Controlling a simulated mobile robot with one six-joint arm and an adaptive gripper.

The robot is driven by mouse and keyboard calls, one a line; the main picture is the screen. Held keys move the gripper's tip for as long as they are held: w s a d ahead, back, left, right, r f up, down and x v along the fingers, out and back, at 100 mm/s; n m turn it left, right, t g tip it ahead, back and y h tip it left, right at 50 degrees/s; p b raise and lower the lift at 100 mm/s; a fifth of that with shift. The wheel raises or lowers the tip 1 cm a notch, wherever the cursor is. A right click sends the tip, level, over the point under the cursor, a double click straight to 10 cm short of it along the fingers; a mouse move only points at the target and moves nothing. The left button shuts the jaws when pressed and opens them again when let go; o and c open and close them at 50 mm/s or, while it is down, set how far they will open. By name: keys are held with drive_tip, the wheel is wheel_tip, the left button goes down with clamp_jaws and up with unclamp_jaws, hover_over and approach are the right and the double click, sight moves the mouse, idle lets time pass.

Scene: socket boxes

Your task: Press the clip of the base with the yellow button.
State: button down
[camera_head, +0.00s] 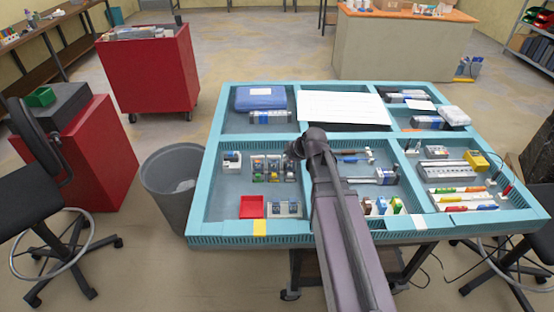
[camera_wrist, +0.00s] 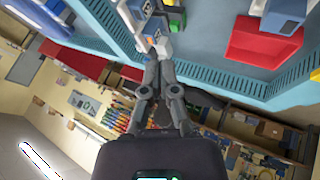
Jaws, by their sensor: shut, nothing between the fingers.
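A group of small bases with coloured parts (camera_head: 272,168) stands in the tray's left middle compartment. Which one carries the yellow button is too small to tell. My gripper (camera_wrist: 160,52) is shut and empty in the wrist view. Its fingertips point toward small white, blue and dark blocks at the top edge, and a white-blue piece (camera_wrist: 160,40) shows right at the tips. I cannot tell whether the tips touch it. In the head view my arm hides the gripper.
A red bin (camera_head: 252,207) stands at the compartment's front left, also seen in the wrist view (camera_wrist: 262,42). White-blue socket boxes (camera_head: 285,209) are beside it. A single box (camera_head: 232,160) stands at the left. Teal dividers (camera_head: 215,150) border the compartments.

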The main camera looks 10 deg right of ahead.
sight(273, 161)
drive_tip(key=shift+f, duration=0.15)
drive_tip(key=b+x, duration=0.8)
drive_tip(key=x, duration=0.1)
drive_tip(key=shift+w+a+f, duration=0.1)
drive_tip(key=shift+w+f, duration=0.15)
drive_tip(key=shift+f, duration=0.05)
drive_tip(key=shift+w, duration=0.4)
drive_tip(key=shift+w+d, duration=0.15)
drive_tip(key=shift+w, duration=0.65)
drive_tip(key=shift+w+d, duration=0.15)
drive_tip(key=shift+w, duration=0.65)
drive_tip(key=shift+w+a+r, duration=0.1)
drive_tip(key=shift+a, duration=0.1)
drive_tip(key=shift+w, duration=0.1)
